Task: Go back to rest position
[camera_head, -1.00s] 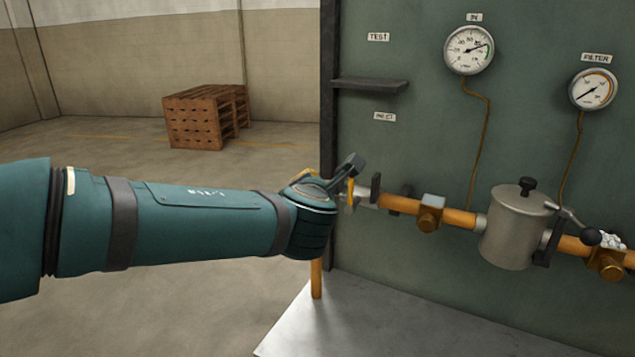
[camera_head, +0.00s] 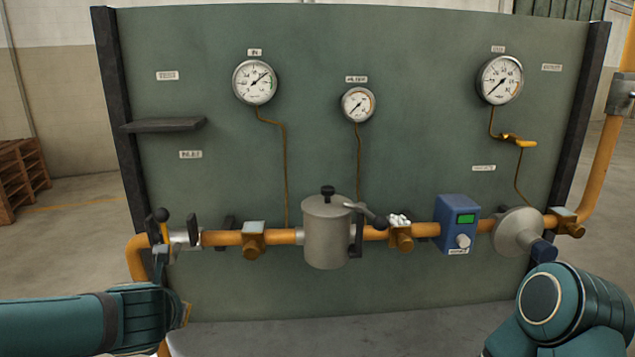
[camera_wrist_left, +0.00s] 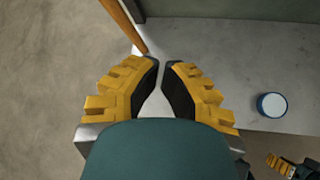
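My left arm comes in low at the left of the head view, with the edge of its gripper (camera_head: 184,315) showing in front of the bench's left end. In the left wrist view the gripper's two yellow fingers (camera_wrist_left: 161,68) lean together with their black tips almost touching and nothing between them. My right arm shows at the lower right of the head view, below the filter housing's right-hand pipe run; its gripper is hidden there. Yellow ribbed fingers, apparently my right gripper (camera_wrist_left: 281,165), show at the lower right corner of the left wrist view.
A green panel (camera_head: 420,150) carries gauges, a small shelf (camera_head: 163,125), an orange pipe (camera_head: 280,237), a grey filter pot (camera_head: 327,236) and a blue meter (camera_head: 456,225). A grey bench (camera_head: 330,335) lies below. A white round object with a blue rim (camera_wrist_left: 271,105) is on the bench.

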